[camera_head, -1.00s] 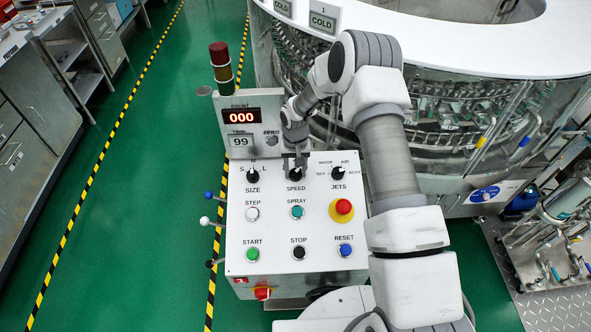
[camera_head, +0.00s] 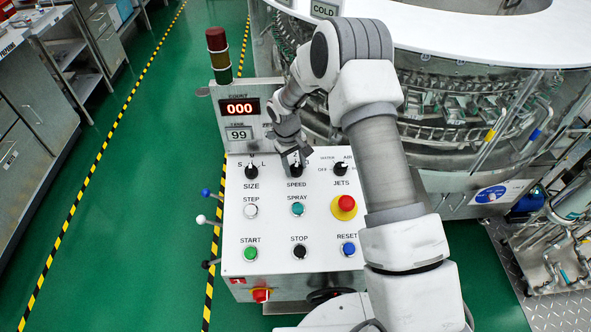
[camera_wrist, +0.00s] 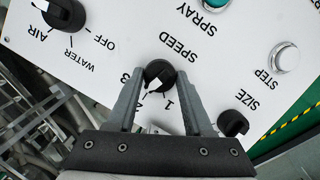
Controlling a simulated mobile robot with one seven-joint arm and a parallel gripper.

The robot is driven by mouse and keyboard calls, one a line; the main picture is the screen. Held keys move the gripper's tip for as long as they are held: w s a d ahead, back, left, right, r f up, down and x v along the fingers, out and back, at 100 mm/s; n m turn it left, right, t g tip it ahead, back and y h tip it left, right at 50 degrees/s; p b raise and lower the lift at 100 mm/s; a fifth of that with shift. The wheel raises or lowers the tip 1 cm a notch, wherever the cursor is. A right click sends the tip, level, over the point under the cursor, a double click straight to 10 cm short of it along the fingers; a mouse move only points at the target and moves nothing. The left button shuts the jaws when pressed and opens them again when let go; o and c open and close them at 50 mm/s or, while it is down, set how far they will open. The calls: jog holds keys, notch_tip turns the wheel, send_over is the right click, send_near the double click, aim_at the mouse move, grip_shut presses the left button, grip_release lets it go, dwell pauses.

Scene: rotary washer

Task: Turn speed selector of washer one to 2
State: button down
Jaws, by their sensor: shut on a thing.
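The speed selector (camera_head: 296,170) is a black knob on the white control panel (camera_head: 225,235), in the top row between the SIZE and JETS knobs. My gripper (camera_head: 294,158) reaches it from above, and its fingers look turned at an angle. In the wrist view the two grey fingers of my gripper (camera_wrist: 160,84) are closed on either side of the speed selector (camera_wrist: 160,74). Its white pointer mark faces down and left there, between the 1 and the 3.
The SIZE knob (camera_head: 251,171) and JETS knob (camera_head: 340,170) flank the selector. Below are several buttons and a red emergency stop (camera_head: 343,206). The counter display box (camera_head: 239,113) rises behind the panel at left. The large round washer (camera_head: 470,90) stands behind.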

jog(key=shift+n+h+b, duration=0.3)
jog(key=shift+n+b, duration=0.45)
jog(key=shift+n, duration=0.75)
jog(key=shift+c, duration=1.6)
grip_release()
jog(key=s+a+r, duration=0.1)
jog(key=a+r, duration=0.2)
jog(key=r, duration=1.4)
jog(key=shift+s+a, duration=0.15)
jog(key=shift+s, duration=0.05)
